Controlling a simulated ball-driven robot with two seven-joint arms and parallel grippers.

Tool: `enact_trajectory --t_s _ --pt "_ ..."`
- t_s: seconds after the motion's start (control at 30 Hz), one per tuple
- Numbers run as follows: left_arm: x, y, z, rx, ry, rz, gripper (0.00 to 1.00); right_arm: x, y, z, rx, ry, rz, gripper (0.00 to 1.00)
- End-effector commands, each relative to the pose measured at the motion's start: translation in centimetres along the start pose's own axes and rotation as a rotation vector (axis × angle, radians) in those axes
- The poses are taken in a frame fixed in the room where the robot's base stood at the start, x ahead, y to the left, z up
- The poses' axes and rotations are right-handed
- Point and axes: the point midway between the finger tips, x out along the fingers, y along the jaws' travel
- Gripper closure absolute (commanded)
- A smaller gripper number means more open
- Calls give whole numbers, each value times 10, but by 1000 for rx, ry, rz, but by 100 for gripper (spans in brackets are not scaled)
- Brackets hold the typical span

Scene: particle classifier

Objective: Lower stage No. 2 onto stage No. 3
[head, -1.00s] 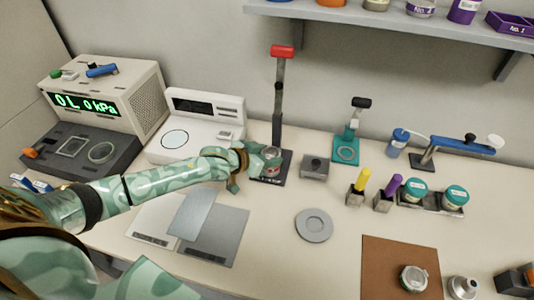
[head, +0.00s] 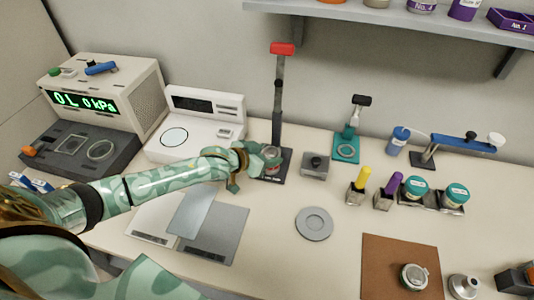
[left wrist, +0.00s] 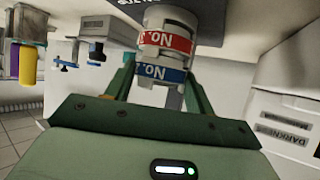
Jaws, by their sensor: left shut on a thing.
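My left gripper (head: 254,166) reaches the foot of the black post stand (head: 277,105) with the red top. In the left wrist view, my left gripper (left wrist: 160,78) has its green fingers on both sides of the blue-banded metal stage (left wrist: 158,70), shut on it. A red-banded metal stage (left wrist: 166,40) is in line with it, on the side of the dark stand base. Both bands read "NO."; their digits are cut off. The two stages look very close; I cannot tell whether they touch. My right gripper is not in view.
A white instrument (head: 195,125) stands left of the stand, and a small grey box (head: 315,165) right of it. A grey disc (head: 314,223) and a brown mat (head: 395,262) lie in front. Flat plates (head: 215,240) lie below my arm.

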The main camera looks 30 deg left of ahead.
Motion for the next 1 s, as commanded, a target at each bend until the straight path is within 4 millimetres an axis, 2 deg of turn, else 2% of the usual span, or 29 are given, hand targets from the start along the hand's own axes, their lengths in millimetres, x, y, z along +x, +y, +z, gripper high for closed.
enact_trajectory --t_s 0.07,0.1,0.17,0.43,0.57,0.67,1.0 --pt "1 0 0 0 1 0 73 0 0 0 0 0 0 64" --pt "0 0 0 0 2 0 38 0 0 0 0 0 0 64" --pt "0 0 0 0 2 0 21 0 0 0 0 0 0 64" --pt "0 0 1 0 -1 0 21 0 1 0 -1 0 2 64" --pt "-10 0 0 0 -1 -1 21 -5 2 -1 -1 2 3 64" --pt "-28 0 -2 -1 -1 0 21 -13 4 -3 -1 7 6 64" --pt "-121 0 -2 1 -2 1 21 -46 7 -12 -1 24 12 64"
